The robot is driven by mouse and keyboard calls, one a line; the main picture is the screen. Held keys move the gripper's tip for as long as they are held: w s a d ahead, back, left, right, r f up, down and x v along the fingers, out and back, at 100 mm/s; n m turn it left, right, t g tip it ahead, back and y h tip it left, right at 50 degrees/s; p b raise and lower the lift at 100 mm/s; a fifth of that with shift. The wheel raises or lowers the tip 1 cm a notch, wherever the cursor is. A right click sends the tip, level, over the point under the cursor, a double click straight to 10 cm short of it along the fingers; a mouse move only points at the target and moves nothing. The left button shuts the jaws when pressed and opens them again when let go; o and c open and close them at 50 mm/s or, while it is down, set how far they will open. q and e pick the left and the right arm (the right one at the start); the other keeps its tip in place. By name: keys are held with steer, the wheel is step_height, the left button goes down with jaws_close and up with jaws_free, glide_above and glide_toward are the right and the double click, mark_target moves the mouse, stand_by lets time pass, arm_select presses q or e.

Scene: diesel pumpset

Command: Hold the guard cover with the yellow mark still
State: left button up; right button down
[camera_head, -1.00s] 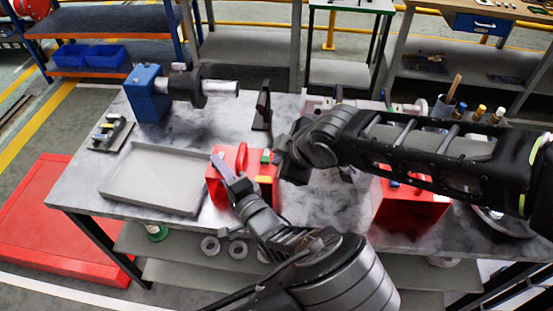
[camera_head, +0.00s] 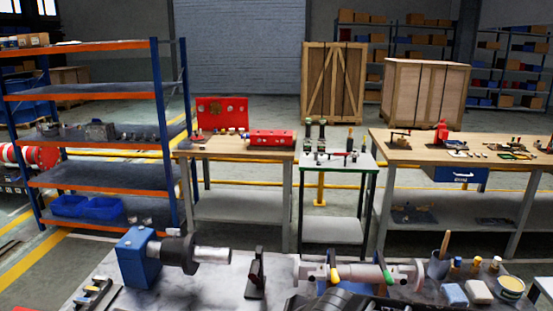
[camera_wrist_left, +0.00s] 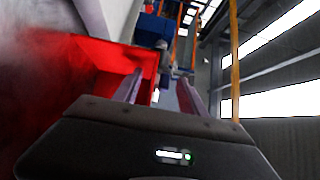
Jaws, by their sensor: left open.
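A red guard cover (camera_wrist_left: 70,100) fills the left of the left wrist view, close to the camera and partly in shadow. Its yellow mark does not show, so I cannot tell for sure which cover this is. My left gripper (camera_wrist_left: 160,77) is open, with its two pale fingers apart. The left finger overlaps the cover's red edge in the picture; I cannot tell whether it touches.
A blue block with a dark hub and steel shaft (camera_head: 212,255) stands on the grey bench (camera_head: 222,292). A dark upright bracket (camera_head: 255,275), a pale flanged shaft piece (camera_head: 360,273) and a cup (camera_head: 438,265) are also there. Shelving and other benches stand behind.

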arm_select(q)
steer(key=v, duration=1.1)
steer(key=shift+s+d, duration=0.3)
